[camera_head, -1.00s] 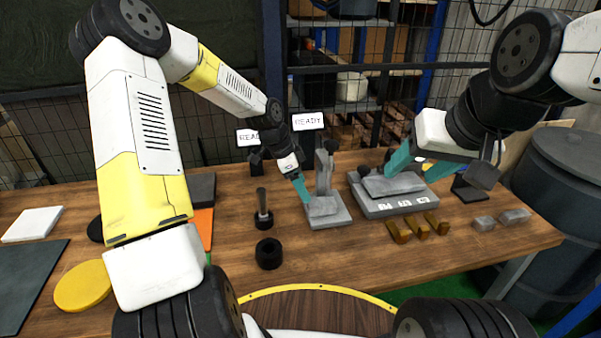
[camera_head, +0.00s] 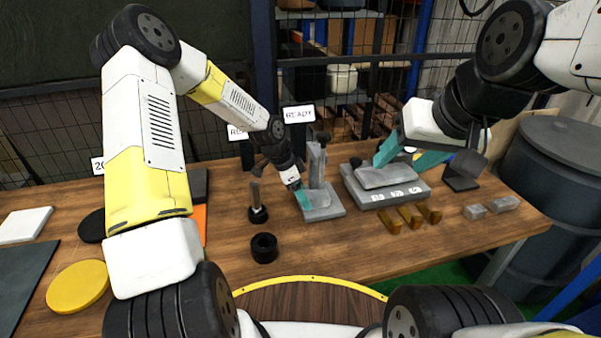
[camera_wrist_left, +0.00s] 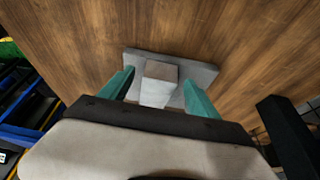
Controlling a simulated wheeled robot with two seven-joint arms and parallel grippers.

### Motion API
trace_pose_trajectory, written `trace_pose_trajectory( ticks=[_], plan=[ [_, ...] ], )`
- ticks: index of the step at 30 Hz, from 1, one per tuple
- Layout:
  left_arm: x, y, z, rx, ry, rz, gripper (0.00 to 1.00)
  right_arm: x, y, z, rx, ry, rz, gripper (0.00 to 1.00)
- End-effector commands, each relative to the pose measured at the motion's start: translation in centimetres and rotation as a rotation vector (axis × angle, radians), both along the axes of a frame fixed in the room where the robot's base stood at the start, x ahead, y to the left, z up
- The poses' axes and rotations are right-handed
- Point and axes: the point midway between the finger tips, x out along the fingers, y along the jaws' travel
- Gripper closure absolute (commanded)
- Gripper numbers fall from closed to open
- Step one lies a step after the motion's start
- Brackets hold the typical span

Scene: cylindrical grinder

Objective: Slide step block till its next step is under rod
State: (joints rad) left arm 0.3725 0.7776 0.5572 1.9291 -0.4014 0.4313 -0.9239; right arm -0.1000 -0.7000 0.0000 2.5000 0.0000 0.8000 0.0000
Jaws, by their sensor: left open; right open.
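A small pale grey block, which I take for the step block (camera_wrist_left: 160,84), sits on a grey base (camera_wrist_left: 197,72) in the left wrist view, between my two teal left fingertips (camera_wrist_left: 160,95). Two shades show on its top. In the head view my left gripper (camera_head: 304,198) is low at the same grey stand (camera_head: 335,210), which has an upright post (camera_head: 316,165). The left jaws are open; contact with the block cannot be told. My right gripper (camera_head: 408,158) is open over a grey labelled fixture (camera_head: 400,196) bearing a grey plate (camera_head: 386,177). I cannot clearly tell which part is the rod.
A black ring (camera_head: 264,248) and a rod-like pin in a black holder (camera_head: 257,200) stand left of the stand. Several brass pieces (camera_head: 408,217) and two grey blocks (camera_head: 490,207) lie on the right. The table front is fairly clear.

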Motion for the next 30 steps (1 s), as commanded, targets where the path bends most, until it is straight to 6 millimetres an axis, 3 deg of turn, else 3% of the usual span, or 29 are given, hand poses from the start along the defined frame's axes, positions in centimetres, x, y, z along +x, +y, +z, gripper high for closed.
trace_pose_trajectory(
  ticks=[13,24,30],
  plan=[
    [0.09,-0.34,-0.93,0.000,0.000,0.000,0.31,0.00,0.00,0.00,0.000,0.000,0.000,0.43],
    [0.07,-0.34,-0.92,0.000,0.000,0.000,1.00,0.00,0.00,0.00,0.000,0.000,0.000,0.43],
    [0.08,-0.36,-0.91,0.000,0.000,0.001,1.00,0.00,0.00,0.00,0.000,0.000,0.000,0.43]
  ],
)
